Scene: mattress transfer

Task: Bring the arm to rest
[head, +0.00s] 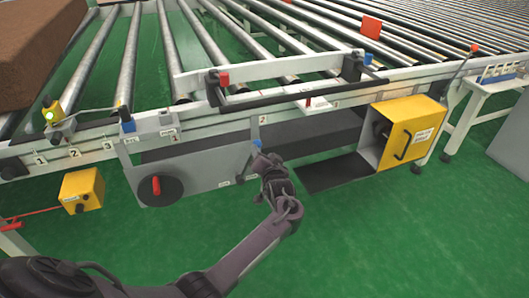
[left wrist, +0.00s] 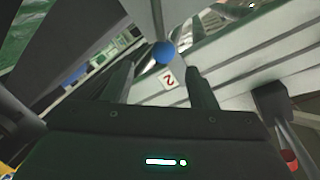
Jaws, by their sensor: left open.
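My left arm comes in from the lower left in the head view. My left gripper (head: 264,160) is in front of the conveyor's side rail, just below a small blue knob (head: 257,143). In the left wrist view its two dark fingers (left wrist: 158,76) are apart with nothing held between them. The round blue knob (left wrist: 164,52) shows just beyond the fingertips, beside a white label marked 2. I cannot tell whether a finger touches the knob. My right gripper does not show.
A roller conveyor (head: 215,130) spans the scene, with a brown mattress block (head: 35,45) at upper left. A yellow box with an open front (head: 412,135) hangs at right, and a smaller yellow box (head: 82,190) at left. The green floor in front is mostly clear.

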